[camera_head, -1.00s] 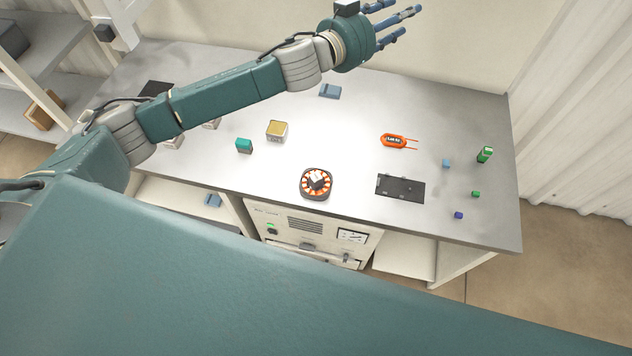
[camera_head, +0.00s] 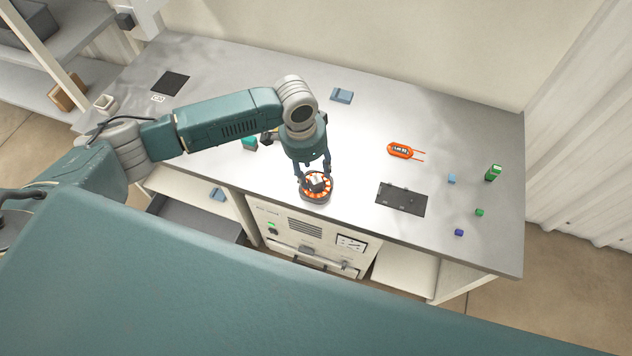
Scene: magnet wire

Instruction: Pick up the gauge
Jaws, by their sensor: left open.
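An orange device with a small display and two thin prongs, which looks like the gauge (camera_head: 400,151), lies flat on the grey bench right of centre. Nothing touches it. My left gripper (camera_head: 314,178) points down, open, at a round black and orange part (camera_head: 317,190) near the front edge. Its fingers are on either side of the part's back portion; I cannot tell whether they touch it. The gauge is to the right of this gripper and a little farther back. My right gripper is not in view.
A black plate (camera_head: 402,198) lies in front of the gauge. Small blue, green and purple blocks (camera_head: 459,232) and a green upright piece (camera_head: 493,172) stand to the right. A blue-grey block (camera_head: 341,95) is at the back. My arm hides part of the left bench.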

